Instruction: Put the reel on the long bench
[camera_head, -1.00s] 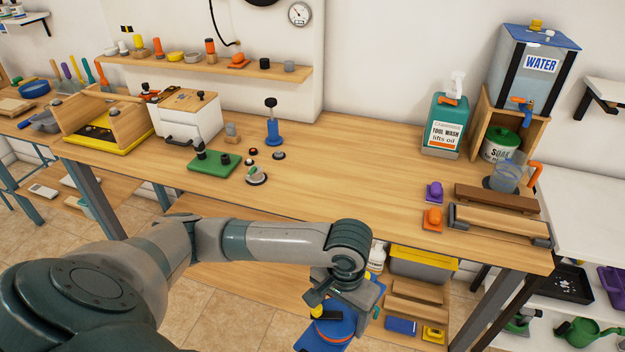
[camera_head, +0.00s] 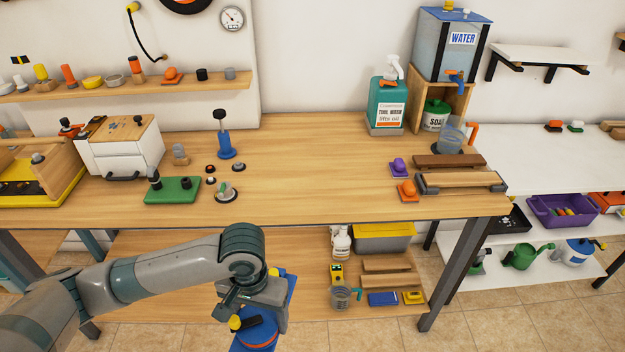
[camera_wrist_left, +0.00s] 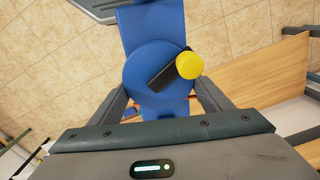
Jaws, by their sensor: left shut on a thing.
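The reel is a blue round body with a yellow knob and a dark crank; it fills the upper middle of the left wrist view (camera_wrist_left: 140,68). In the head view the blue reel (camera_head: 258,335) shows with an orange band, partly hidden by my wrist. My left gripper (camera_head: 250,312) is shut on the reel and holds it in front of the long bench (camera_head: 320,195), lower than its top. In the left wrist view its fingers (camera_wrist_left: 160,95) lie on either side of the reel. My right gripper is not in view.
A green plate (camera_head: 172,190), a blue stamp-like tool (camera_head: 225,145) and small parts stand left on the bench. The middle top is clear. A lower shelf (camera_head: 200,270) holds boxes.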

